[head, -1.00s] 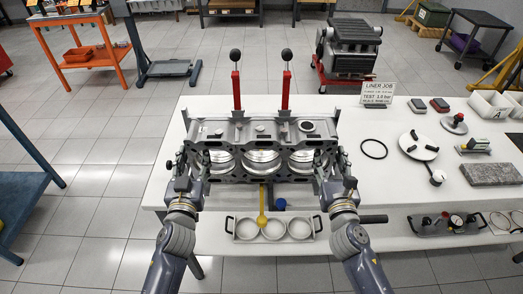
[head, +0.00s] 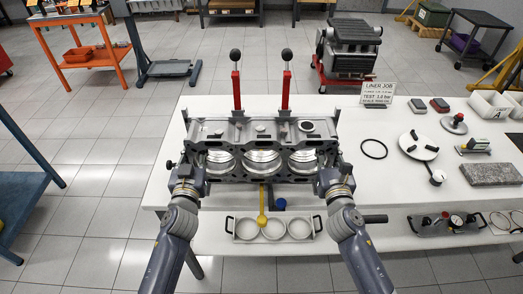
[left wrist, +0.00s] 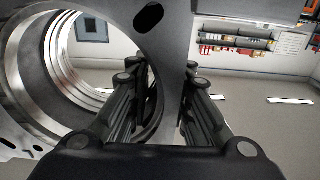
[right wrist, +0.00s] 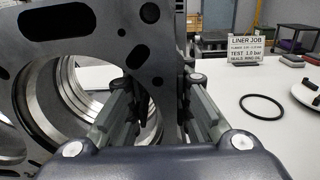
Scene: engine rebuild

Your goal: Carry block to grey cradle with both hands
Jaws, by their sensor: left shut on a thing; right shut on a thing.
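The grey engine block (head: 262,178) with three bright cylinder bores sits at the near side of the white table, its bores facing me. My left gripper (head: 188,176) is shut on the block's left end. In the left wrist view its fingers (left wrist: 160,100) straddle the wall beside a bore of the block (left wrist: 170,50). My right gripper (head: 335,178) is shut on the right end. In the right wrist view its fingers (right wrist: 168,100) straddle the wall of the block (right wrist: 120,40). I cannot tell for sure which grey structure is the cradle.
Two upright red clamps (head: 237,92) with black knobs stand behind the block. A tray of rings (head: 272,229) lies below the table's front edge. An O-ring (head: 374,149), sign (head: 377,93) and stone slab (head: 491,174) are to the right. A grey unit on a red trolley (head: 347,50) stands behind.

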